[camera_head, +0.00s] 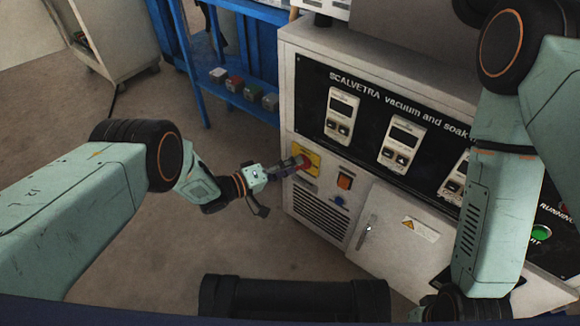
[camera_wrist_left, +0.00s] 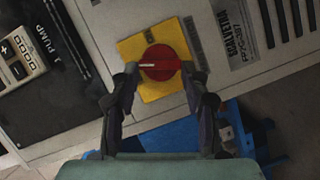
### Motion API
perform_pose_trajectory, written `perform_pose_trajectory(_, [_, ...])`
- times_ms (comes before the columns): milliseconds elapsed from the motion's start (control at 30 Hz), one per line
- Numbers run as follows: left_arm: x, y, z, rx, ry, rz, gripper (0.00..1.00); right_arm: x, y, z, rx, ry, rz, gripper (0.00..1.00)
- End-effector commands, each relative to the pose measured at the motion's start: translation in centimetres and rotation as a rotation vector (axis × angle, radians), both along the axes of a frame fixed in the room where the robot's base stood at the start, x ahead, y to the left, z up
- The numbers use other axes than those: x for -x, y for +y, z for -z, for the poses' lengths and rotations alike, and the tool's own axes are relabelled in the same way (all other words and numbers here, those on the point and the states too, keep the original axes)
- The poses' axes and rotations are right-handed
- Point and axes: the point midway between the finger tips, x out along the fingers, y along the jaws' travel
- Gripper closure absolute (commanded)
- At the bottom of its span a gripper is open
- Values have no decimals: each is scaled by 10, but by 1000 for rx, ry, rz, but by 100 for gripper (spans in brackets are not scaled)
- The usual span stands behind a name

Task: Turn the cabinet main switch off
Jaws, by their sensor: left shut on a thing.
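The cabinet main switch (camera_wrist_left: 159,63) is a red rotary knob on a yellow plate (camera_wrist_left: 150,92), in the middle of the left wrist view. In the head view the yellow plate (camera_head: 311,162) sits on the cabinet's left front, with the knob mostly hidden by my gripper. My left gripper (camera_head: 291,167) reaches the knob from the left. In the left wrist view its two fingers (camera_wrist_left: 163,78) are shut on the knob, one on each side. A pale mark shows on the left part of the knob. My right gripper is not clearly visible; my right arm comes down at the right.
The cabinet (camera_head: 375,75) carries several controllers on a black panel. An orange switch (camera_head: 345,181) and a blue button (camera_head: 339,201) are right of the main switch. A door handle (camera_head: 366,232) is below. A blue rack (camera_head: 236,97) stands behind; the floor at left is clear.

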Motion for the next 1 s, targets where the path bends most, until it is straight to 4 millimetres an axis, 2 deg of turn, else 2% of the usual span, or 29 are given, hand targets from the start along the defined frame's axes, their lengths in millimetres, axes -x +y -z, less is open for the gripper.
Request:
perform_pose_trajectory(500, [-1,1,6,270,196,-1,86,0,0,0,0,0,0,60])
perform_pose_trajectory(1000, [-1,0,6,323,235,-1,86,0,0,0,0,0,0,60])
